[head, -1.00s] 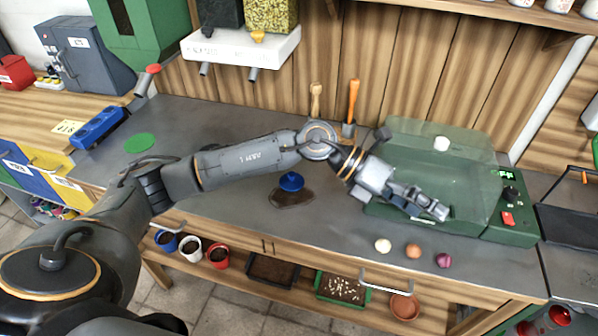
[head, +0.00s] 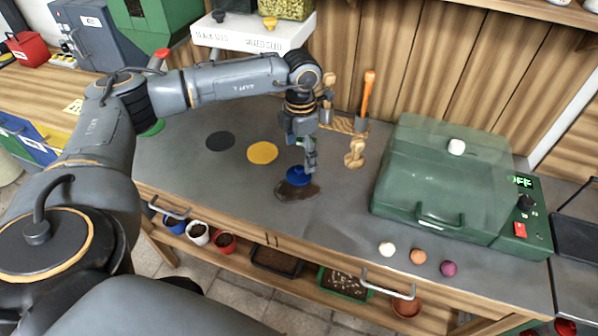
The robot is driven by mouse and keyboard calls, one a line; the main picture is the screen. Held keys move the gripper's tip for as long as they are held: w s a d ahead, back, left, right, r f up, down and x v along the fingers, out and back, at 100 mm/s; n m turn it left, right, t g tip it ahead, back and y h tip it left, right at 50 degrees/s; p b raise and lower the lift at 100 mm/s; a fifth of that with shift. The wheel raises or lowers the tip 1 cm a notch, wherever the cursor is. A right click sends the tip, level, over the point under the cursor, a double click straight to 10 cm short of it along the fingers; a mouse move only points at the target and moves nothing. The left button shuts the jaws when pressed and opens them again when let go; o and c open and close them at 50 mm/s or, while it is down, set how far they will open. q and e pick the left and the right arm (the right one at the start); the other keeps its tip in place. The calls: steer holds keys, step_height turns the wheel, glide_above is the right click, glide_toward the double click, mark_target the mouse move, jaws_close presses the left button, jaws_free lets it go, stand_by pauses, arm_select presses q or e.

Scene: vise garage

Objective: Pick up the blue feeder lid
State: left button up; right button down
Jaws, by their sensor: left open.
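The blue feeder lid (head: 298,176) is a small round lid with a knob. It sits on a dark brown patch (head: 284,192) on the grey worktop, near the middle of the head view. My left gripper (head: 309,166) points down at the lid from above, its fingers open. The fingertips are at or just above the lid's knob and partly hide it; I cannot tell whether they touch it. My right gripper is not in view.
A green machine with a clear cover (head: 445,180) stands to the right. Three small balls (head: 418,256) lie along the front edge. A yellow disc (head: 262,153) and a dark disc (head: 220,141) lie left of the lid. A wooden tool (head: 354,153) stands behind right.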

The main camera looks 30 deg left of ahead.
mark_target(298, 169)
arm_select(q)
steer(key=shift+f, duration=0.6)
steer(key=shift+f+p, duration=0.35)
steer(key=shift+p, duration=0.05)
steer(key=f, duration=0.2)
steer(key=f+p, duration=0.1)
steer(key=shift+a+f, duration=0.2)
steer(key=shift+f, duration=0.55)
steer(key=shift+c, duration=0.2)
steer(key=shift+s+r, duration=0.1)
steer(key=shift+s, duration=0.05)
steer(key=c, duration=1.8)
jaws_close()
